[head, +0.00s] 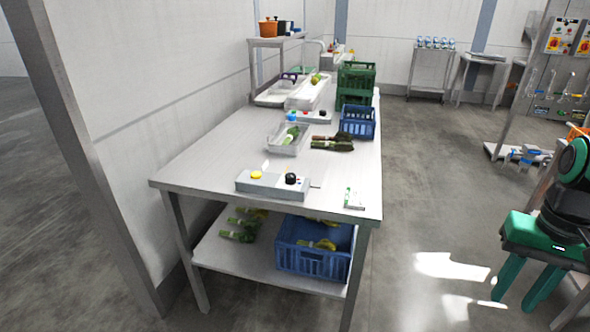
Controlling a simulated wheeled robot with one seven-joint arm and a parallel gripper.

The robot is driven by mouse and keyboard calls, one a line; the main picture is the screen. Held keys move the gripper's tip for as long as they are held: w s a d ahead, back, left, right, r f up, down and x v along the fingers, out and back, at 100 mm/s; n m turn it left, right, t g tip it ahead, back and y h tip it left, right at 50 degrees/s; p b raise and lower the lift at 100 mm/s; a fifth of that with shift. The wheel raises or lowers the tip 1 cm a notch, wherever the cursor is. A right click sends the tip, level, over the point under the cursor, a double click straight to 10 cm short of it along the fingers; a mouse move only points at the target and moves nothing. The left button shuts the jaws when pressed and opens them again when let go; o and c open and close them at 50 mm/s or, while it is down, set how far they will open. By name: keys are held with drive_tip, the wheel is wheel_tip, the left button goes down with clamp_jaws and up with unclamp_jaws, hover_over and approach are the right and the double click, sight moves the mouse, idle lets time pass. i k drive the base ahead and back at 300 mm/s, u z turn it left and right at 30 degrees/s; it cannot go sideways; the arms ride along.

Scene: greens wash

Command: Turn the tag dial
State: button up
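A grey control box (262,184) sits near the front edge of the steel table. It carries a yellow button (256,175) on its left and a black dial (291,178) on its right, with a thin piece sticking out at its right end. I cannot tell which way the dial points. My gripper (513,302) has teal fingers that hang down, spread apart and empty, at the lower right. It is over the floor, well to the right of the table and away from the dial.
A white packet (354,198) lies right of the control box. Behind are a clear tray (288,148), greens (332,143), another button box (309,117) and a blue crate (358,122). The lower shelf holds a blue crate (314,262).

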sight(290, 178)
drive_tip(key=i, duration=0.95)
drive_tip(key=u, duration=0.05)
